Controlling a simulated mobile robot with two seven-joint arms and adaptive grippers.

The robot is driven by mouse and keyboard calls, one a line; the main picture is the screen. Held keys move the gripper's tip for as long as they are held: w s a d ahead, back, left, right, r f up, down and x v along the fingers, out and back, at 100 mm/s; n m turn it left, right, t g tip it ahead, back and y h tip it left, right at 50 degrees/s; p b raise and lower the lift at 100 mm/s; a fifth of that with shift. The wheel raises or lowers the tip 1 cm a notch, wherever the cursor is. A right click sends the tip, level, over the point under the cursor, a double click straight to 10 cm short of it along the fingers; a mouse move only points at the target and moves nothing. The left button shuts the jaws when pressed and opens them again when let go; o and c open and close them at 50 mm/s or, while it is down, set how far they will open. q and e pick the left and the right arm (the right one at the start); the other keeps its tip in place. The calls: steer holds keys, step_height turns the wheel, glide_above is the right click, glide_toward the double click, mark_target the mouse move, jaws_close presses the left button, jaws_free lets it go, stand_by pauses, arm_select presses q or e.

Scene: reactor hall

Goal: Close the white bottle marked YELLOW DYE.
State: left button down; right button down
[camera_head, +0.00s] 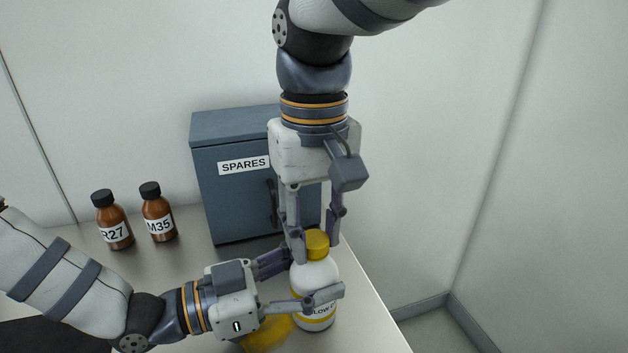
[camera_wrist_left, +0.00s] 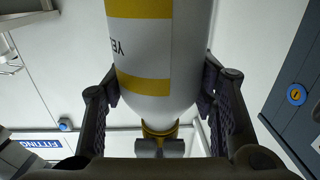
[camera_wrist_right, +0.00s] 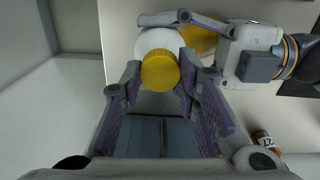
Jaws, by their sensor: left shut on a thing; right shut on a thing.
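The white bottle (camera_head: 314,278) stands upright on the table, with yellow bands and a partly covered label reading "LOW D". It also shows in the left wrist view (camera_wrist_left: 190,50), where "YE" is readable. My left gripper (camera_head: 312,276) is shut on its body from the side. The yellow cap (camera_head: 317,242) is at the bottle's top, and my right gripper (camera_head: 316,247) is shut on it from above. In the right wrist view the cap (camera_wrist_right: 160,71) is between the fingers, over the white bottle (camera_wrist_right: 148,45). I cannot tell how tightly the cap sits.
A yellow item (camera_head: 268,334) lies beside the bottle, partly under my left gripper. Brown bottles R27 (camera_head: 113,222) and M35 (camera_head: 157,214) stand at the back left. A blue-grey SPARES cabinet (camera_head: 222,195) stands behind. The table's right edge is close to the white bottle.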

steer(key=c, duration=1.2)
jaws_free()
steer(key=shift+r, duration=2.3)
steer(key=shift+c, duration=0.5)
